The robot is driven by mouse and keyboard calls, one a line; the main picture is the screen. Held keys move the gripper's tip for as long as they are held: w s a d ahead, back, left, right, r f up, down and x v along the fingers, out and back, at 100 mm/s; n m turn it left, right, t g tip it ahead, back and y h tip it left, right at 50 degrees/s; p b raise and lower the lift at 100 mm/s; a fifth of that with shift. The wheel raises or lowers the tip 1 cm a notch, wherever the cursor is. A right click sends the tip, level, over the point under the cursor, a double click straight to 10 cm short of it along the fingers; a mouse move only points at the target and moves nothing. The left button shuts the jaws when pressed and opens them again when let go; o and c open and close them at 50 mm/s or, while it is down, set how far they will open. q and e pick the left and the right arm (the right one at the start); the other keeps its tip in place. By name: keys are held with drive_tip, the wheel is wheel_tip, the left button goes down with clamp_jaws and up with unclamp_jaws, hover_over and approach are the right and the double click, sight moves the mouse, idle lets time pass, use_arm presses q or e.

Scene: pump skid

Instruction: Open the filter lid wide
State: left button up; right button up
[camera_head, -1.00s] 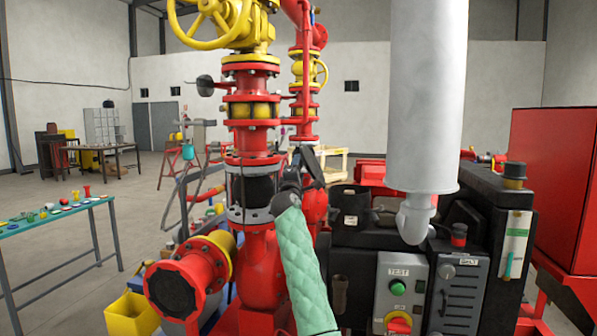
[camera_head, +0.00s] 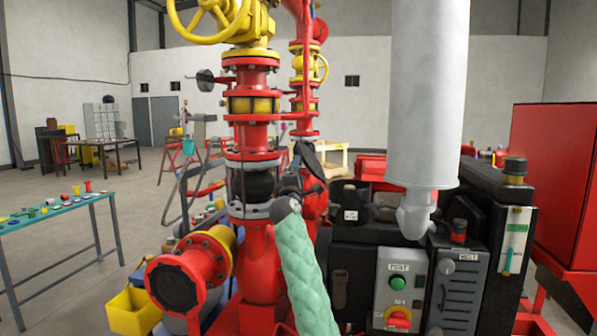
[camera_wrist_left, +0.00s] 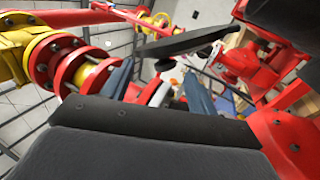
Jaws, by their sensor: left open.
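The filter lid (camera_head: 312,160) is a dark, flat disc standing steeply tilted beside the open black filter housing (camera_head: 350,204). In the left wrist view the lid (camera_wrist_left: 185,43) shows nearly edge-on, with a small dark knob below it. My left gripper (camera_head: 295,172) is at the lid's left side, at the end of my green-sleeved arm; its fingers are small and dark there. In the left wrist view the left gripper (camera_wrist_left: 158,88) has its two blue-grey fingers apart, with nothing held between them. Whether a finger touches the lid is unclear. My right gripper is not in view.
Red flanged pipework (camera_head: 253,120) with a yellow handwheel stands close left of the gripper. A tall grey cylinder (camera_head: 427,90) and a control box (camera_head: 400,290) are to the right. A teal table (camera_head: 60,215) stands at the far left.

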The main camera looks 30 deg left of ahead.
use_arm(q)
drive_tip(key=shift+d+v, duration=0.15)
drive_tip(key=shift+v, duration=0.9)
drive_tip(key=shift+d+v, duration=0.2)
drive_tip(key=shift+v, duration=0.85)
drive_tip(key=shift+r, duration=0.1)
